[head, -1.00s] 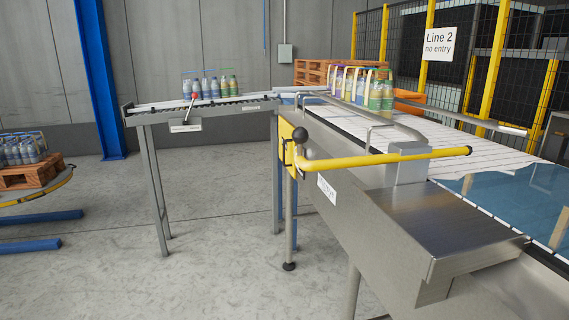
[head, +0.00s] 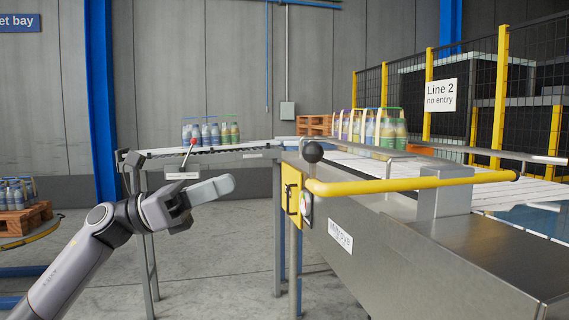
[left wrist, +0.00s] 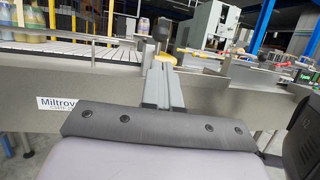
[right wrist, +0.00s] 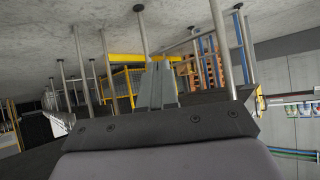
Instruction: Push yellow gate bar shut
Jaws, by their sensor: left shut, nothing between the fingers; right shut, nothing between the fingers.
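The yellow gate bar (head: 410,184) runs level over the steel conveyor, from its yellow bracket (head: 291,188) at the left to a dark end cap at the right. A black ball knob (head: 313,152) stands above its bracket end. My left gripper (head: 226,185) is shut and empty, left of the bracket and apart from it, pointing right. In the left wrist view, its closed fingers (left wrist: 160,86) point toward the knob (left wrist: 160,33), with part of the yellow bar behind them. My right gripper (right wrist: 158,86) shows only in the right wrist view, shut and empty.
A side conveyor (head: 215,152) with several bottles and a red-knobbed lever (head: 188,155) lies behind my left gripper. More bottles (head: 385,130) stand on the main conveyor beyond the bar. A mesh fence (head: 480,90) with yellow posts closes off the right.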

